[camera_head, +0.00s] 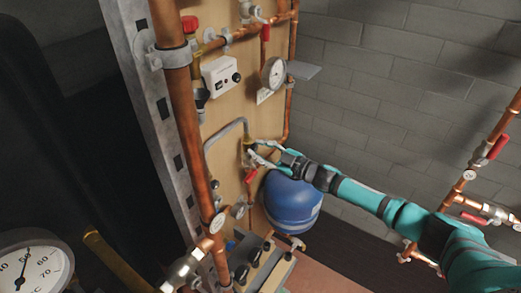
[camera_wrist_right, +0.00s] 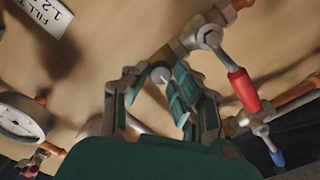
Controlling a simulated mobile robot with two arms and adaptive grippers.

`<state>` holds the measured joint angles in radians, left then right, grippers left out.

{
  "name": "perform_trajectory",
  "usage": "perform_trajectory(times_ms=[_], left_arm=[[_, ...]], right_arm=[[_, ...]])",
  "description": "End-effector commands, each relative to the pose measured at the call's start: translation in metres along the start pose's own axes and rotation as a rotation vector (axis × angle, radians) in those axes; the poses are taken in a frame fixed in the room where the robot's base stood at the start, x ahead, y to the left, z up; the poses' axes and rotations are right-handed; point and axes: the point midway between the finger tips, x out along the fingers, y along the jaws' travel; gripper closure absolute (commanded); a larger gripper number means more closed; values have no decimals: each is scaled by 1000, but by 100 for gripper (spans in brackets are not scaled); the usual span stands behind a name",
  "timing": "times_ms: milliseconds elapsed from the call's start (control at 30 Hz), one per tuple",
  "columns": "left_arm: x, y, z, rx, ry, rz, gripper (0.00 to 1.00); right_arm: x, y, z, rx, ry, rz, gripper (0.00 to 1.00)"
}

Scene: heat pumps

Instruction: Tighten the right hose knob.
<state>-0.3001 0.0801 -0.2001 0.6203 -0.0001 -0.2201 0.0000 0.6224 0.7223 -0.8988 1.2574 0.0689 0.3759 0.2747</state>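My right gripper (camera_head: 255,151) reaches in from the right on its teal arm, at the lower end of the bent grey hose (camera_head: 222,133) on the wooden panel. A small brass-coloured fitting (camera_head: 248,142) shows beside the fingertips; the fingers partly hide it. In the right wrist view the two fingers of this gripper (camera_wrist_right: 158,95) stand apart, with a small round grey metal end (camera_wrist_right: 160,74) between their tips. I see a gap beside it, and I cannot tell whether a finger touches it. My left gripper is not in view.
A red-handled valve (camera_head: 250,176) sits just below the gripper; its red lever (camera_wrist_right: 243,90) is close to the right finger. A blue tank (camera_head: 292,202) stands below my arm. A pressure gauge (camera_head: 273,73) and a white control box (camera_head: 221,76) are above. Copper pipes run along the panel.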

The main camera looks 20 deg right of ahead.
Motion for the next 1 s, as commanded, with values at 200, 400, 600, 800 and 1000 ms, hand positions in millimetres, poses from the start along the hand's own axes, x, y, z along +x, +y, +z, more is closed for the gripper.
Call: perform_trajectory(times_ms=[200,400,600,800,1000], left_arm=[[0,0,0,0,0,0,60],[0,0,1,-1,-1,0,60],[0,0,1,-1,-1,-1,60],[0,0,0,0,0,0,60],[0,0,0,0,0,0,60]], right_arm=[[0,0,0,0,-1,1,52],[0,0,0,0,-1,0,52],[-17,0,2,1,-3,0,52],[-60,-1,2,1,-5,-2,52],[-98,-1,2,1,-4,-2,52]])
